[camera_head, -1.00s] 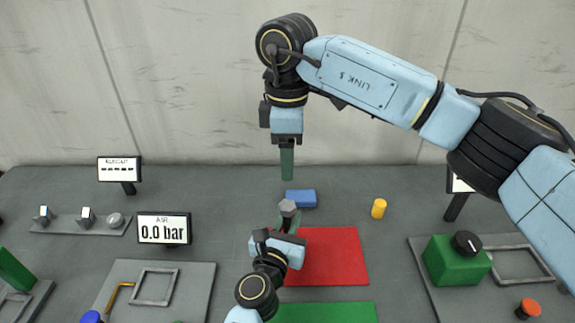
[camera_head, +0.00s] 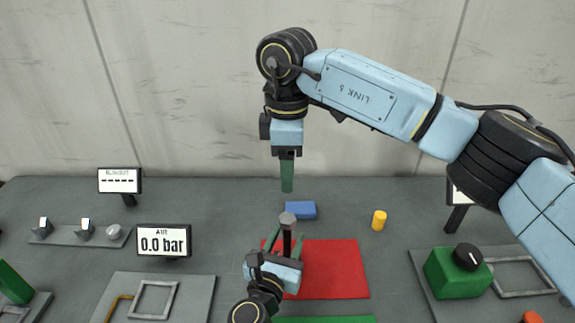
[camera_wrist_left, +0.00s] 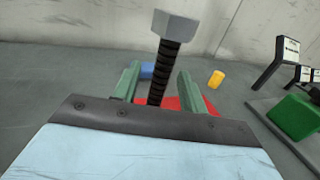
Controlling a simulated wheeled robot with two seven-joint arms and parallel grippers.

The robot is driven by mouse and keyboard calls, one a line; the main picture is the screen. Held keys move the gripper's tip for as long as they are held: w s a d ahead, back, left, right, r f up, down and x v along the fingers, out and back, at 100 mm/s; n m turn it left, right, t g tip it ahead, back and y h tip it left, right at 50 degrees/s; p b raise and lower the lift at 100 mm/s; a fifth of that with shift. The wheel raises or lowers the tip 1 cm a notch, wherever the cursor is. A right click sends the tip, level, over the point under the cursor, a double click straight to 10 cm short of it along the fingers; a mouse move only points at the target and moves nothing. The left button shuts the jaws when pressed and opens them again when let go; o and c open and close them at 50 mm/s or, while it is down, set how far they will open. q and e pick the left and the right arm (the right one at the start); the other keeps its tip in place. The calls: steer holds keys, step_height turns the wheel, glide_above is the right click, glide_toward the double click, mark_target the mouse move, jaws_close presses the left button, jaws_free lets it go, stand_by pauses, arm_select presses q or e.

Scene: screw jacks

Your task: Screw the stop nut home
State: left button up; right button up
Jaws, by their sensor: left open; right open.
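A dark threaded spindle (camera_head: 287,238) stands upright over the red mat, with a grey hexagonal piece (camera_head: 288,218) at its top end. In the left wrist view the spindle's threads (camera_wrist_left: 165,72) and the hexagonal piece (camera_wrist_left: 175,26) are clear; I cannot tell whether this piece is the stop nut. My left gripper (camera_head: 286,243) is open, its green fingers either side of the spindle, below the hexagonal piece, with visible gaps. The spindle's lower end is hidden behind my gripper. My right gripper (camera_head: 287,178) points down, empty, above and behind the spindle.
The red mat (camera_head: 335,270) has a blue block (camera_head: 300,210) behind it and a yellow cylinder (camera_head: 379,220) to the right. A green box with a black knob (camera_head: 457,270) stands at right. A display reading 0.0 bar (camera_head: 164,240) stands at left.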

arm_select(q)
steer(key=v, duration=1.1)
steer(key=shift+b, duration=0.45)
steer(key=shift+w, duration=0.1)
